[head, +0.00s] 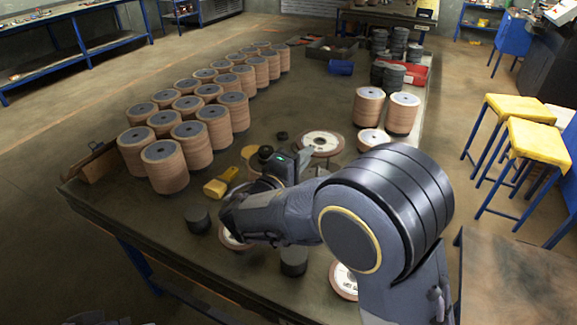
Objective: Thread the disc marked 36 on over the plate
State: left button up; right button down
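My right arm comes in from the lower right and reaches over the table. My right gripper (299,158) is small and dark, beside the near left edge of a white-faced disc (322,140). I cannot tell whether its fingers are open or shut, or touch that disc. Other pale-faced discs are a low one (371,138) to the right, one (343,284) at the front edge, and one (230,241) partly hidden under my arm. The print is too small to read, so I cannot tell which is marked 36. I cannot make out the plate for certain. My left gripper is not in view.
Tall stacks of brown discs (165,168) fill the table's left side. Two more stacks (403,113) stand at the right. A yellow tool (220,182) and dark cylinders (197,221) lie near my arm. Yellow-topped stools (538,138) stand off the right side.

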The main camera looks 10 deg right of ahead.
jog(key=shift+f+b, duration=1.35)
jog(key=shift+f, duration=1.3)
jog(key=shift+f+b, duration=1.6)
jog(key=shift+b, duration=0.4)
